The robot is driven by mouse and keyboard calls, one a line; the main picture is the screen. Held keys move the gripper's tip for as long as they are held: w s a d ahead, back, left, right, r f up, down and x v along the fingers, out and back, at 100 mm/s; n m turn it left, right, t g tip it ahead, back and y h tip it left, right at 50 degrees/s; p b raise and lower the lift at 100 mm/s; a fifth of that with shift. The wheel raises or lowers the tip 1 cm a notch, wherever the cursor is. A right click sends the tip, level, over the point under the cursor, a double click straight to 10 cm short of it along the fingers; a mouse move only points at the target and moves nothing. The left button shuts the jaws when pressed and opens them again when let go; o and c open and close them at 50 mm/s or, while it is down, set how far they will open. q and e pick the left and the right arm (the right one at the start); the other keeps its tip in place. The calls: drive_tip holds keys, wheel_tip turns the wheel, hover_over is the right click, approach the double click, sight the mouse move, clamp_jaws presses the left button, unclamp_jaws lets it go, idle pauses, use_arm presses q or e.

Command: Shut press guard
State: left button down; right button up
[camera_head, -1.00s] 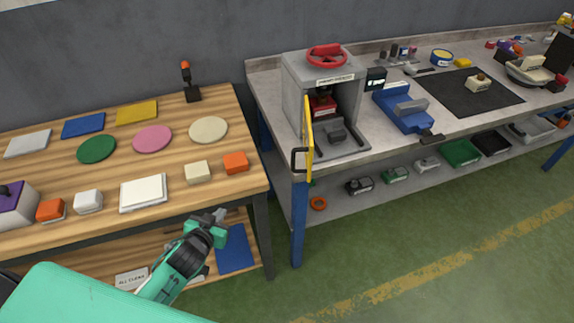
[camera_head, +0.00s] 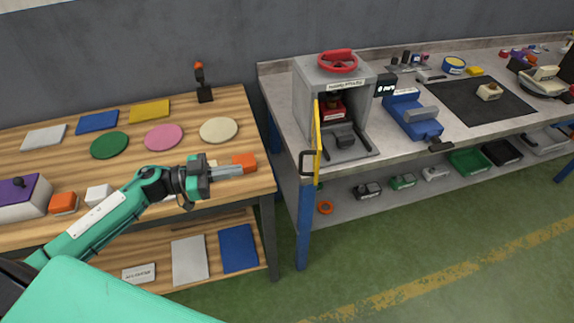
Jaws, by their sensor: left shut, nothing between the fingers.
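The press (camera_head: 304,101) is a grey box with a red handwheel (camera_head: 338,61) on top, standing at the left end of the grey bench. Its yellow-edged guard (camera_head: 317,138) is swung open toward me on the left side, with a dark handle (camera_head: 308,163) on its outer face. The press interior shows a red part and a dark block. My left gripper (camera_head: 240,171) is shut and empty, over the front right of the wooden table, left of the guard and apart from it. My right gripper is not in view.
The wooden table (camera_head: 60,163) holds coloured discs, plates and small blocks; an orange block (camera_head: 244,160) is by my left gripper. A gap separates it from the grey bench (camera_head: 284,96). A blue vise (camera_head: 412,116) stands right of the press. The green floor in front is clear.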

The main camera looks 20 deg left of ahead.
use_arm(q)
drive_tip(key=w+d+g+p, duration=0.1)
drive_tip(key=w+d+p, duration=0.4)
drive_tip(key=d, duration=0.7)
drive_tip(key=shift+w+d, duration=0.2)
drive_tip(key=shift+w, duration=0.3)
drive_tip(key=shift+f, duration=0.1)
